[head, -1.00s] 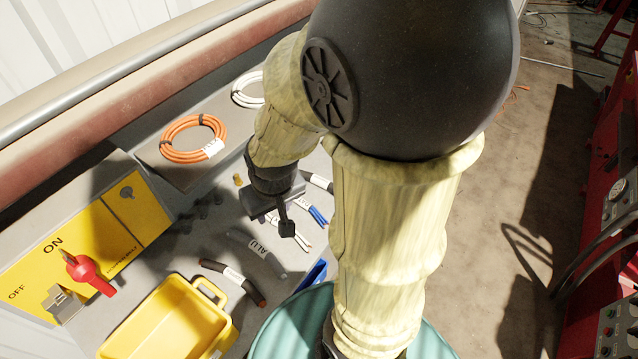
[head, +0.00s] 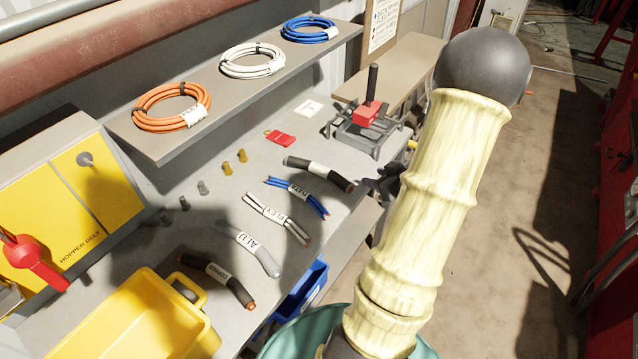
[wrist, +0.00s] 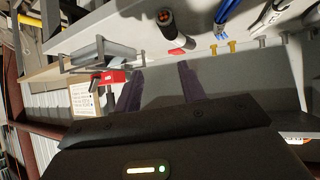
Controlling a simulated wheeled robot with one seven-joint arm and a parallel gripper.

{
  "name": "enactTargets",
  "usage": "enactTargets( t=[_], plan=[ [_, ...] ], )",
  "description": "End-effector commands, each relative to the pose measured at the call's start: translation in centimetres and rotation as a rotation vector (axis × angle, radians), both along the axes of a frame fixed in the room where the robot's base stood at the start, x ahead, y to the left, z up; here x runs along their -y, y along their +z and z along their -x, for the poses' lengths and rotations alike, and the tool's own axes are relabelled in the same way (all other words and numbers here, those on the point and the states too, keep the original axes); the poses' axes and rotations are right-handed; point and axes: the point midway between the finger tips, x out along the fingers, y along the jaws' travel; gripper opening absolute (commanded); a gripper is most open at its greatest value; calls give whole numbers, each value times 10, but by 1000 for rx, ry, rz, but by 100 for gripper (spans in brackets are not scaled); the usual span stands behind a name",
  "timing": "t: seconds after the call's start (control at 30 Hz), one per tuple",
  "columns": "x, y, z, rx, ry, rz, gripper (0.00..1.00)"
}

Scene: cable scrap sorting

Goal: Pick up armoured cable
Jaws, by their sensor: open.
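A thick black cable piece (head: 320,173) with a white band lies on the grey bench, at the far right end of a row of cable pieces. Its label is not readable, but it appears to be the armoured cable. A black cable with a white band and coppery cores at its end (wrist: 172,28), seemingly the same piece, shows at the top of the wrist view. My gripper (wrist: 158,80) is open, with two dark fingers apart and nothing between them. In the head view my gripper is a dark shape (head: 388,184) right of the black cable, apart from it and partly hidden by my arm.
Blue DATA (head: 297,196), white FLEX (head: 275,218), grey ALU (head: 248,248) and black COPPER (head: 232,286) pieces lie nearby. A red-and-black clamp tool (head: 368,120) stands behind. A yellow bin (head: 150,285) and blue bin (head: 303,292) are in front. Cable coils sit on a shelf (head: 335,45).

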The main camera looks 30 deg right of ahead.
Motion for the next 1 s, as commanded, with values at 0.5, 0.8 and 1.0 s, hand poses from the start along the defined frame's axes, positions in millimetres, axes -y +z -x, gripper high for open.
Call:
enactTargets(
  t=[0.5,0.8,1.0],
  plan=[
    [12,-45,71,192,88,-180,40],
    [10,-50,60,190,89,-179,40],
    [3,-62,30,190,91,-180,40]
  ],
)
